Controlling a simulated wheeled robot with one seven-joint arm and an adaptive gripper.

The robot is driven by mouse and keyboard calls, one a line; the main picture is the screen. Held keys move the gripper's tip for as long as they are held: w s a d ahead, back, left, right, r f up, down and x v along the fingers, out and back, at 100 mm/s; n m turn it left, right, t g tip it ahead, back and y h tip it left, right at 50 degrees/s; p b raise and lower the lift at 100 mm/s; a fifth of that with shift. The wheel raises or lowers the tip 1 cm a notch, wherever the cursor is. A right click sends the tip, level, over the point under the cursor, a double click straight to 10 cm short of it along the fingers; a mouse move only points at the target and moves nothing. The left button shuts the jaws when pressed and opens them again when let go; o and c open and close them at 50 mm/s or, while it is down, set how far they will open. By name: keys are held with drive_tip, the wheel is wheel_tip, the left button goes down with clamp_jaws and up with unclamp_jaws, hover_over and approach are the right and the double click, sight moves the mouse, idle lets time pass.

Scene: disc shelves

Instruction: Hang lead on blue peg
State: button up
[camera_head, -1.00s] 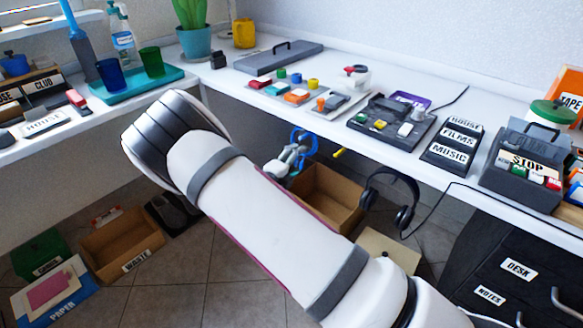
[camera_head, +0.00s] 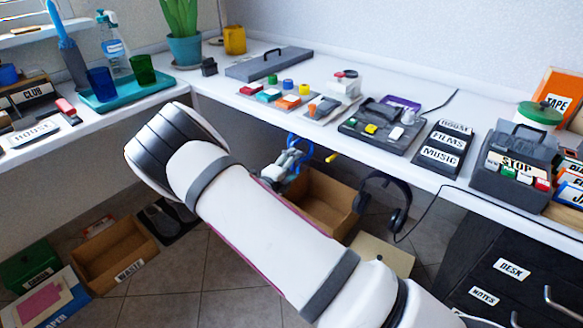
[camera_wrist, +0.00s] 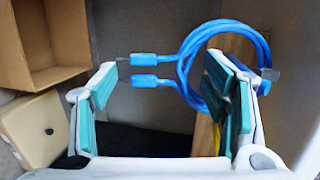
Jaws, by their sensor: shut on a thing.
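The blue lead (camera_head: 303,146) hangs as a coil below the desk's front edge, at my gripper (camera_head: 284,168). In the wrist view the coiled lead (camera_wrist: 188,62) has its two plugs pointing left. My gripper (camera_wrist: 170,95) has teal-padded fingers standing well apart; it is shut on the lead, whose coil passes behind the right finger. The exact contact is hidden. A small blue piece with a grey tip (camera_wrist: 267,76), perhaps the blue peg, shows right of the coil. I cannot tell whether the lead touches it.
A yellow peg (camera_head: 332,157) sticks out under the desk edge, right of the lead. Headphones (camera_head: 388,200) hang further right. A cardboard box (camera_head: 325,200) stands below, also in the wrist view (camera_wrist: 50,75). The desk top (camera_head: 240,105) above carries several devices. Dark drawers (camera_head: 520,260) stand at right.

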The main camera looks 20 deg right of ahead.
drive_tip(key=o, duration=1.2)
drive_tip(key=shift+o, duration=0.2)
drive_tip(key=shift+a, duration=0.1)
